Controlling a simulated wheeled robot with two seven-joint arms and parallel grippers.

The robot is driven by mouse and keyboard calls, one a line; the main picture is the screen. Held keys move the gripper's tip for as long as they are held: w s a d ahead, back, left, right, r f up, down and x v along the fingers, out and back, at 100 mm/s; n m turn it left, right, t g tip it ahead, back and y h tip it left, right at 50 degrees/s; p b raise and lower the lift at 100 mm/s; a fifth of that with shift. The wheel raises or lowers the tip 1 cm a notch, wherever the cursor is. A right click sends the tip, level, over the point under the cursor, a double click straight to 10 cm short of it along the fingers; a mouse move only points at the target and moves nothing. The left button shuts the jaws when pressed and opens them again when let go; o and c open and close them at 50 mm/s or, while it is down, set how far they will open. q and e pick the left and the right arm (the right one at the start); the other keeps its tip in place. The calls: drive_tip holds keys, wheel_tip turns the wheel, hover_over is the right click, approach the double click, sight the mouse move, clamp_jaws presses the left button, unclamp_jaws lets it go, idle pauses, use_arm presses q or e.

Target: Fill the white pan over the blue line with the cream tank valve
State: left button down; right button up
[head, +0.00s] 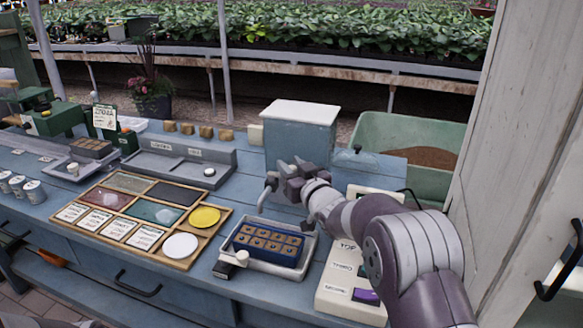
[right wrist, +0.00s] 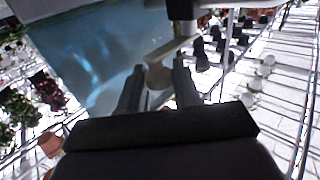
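The white pan (head: 299,268) stands on the blue bench below the tank (head: 300,140), which is blue-grey with a white lid. A blue cell tray (head: 267,244) with several brown plugs sits in the pan; I cannot make out the blue line or any water. A pale curved spout (head: 265,196) hangs from the tank front above the pan. My right gripper (head: 284,178) is at the tank front, above the pan. In the right wrist view its fingers (right wrist: 158,85) are apart, with a cream part (right wrist: 161,72), perhaps the valve, between and beyond them. My left gripper is not in view.
Left of the pan is a wooden-framed board (head: 185,262) with cards, a white disc and a yellow disc. A cream labelled panel (head: 332,290) stands right of the pan. A green tub (head: 400,130) of soil is behind; a grey wooden post (head: 500,150) bounds the right.

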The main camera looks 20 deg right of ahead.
drive_tip(key=shift+s+a+f+m+h+b, duration=0.2)
drive_tip(key=shift+m+h+b, duration=0.45)
drive_tip(key=shift+b, duration=0.6)
drive_tip(key=shift+s+a+f+m+h+b, duration=0.2)
drive_tip(key=shift+m+h+b, duration=0.15)
drive_tip(key=shift+h+b, duration=0.7)
clamp_jaws()
drive_tip(key=shift+s+a+r+m+g+h+p, duration=0.2)
drive_tip(key=shift+a+m+g+h+p, duration=0.15)
drive_tip(key=shift+m+h+p, duration=0.9)
drive_tip(key=shift+s+a+r+m+g+h+p, duration=0.25)
drive_tip(key=shift+m+h+p, duration=0.55)
drive_tip(key=shift+h+p, duration=0.85)
drive_tip(key=shift+s+a+r+m+g+h+p, duration=0.1)
drive_tip(key=shift+a+r+m+g+h+p, duration=0.25)
drive_tip(key=shift+m+h+p, duration=0.9)
drive_tip(key=shift+a+f+h, duration=0.1)
drive_tip(key=shift+h, duration=0.25)
drive_tip(key=o, duration=0.7)
unclamp_jaws()
drive_tip(key=shift+o, duration=0.8)
drive_tip(key=shift+f, duration=0.15)
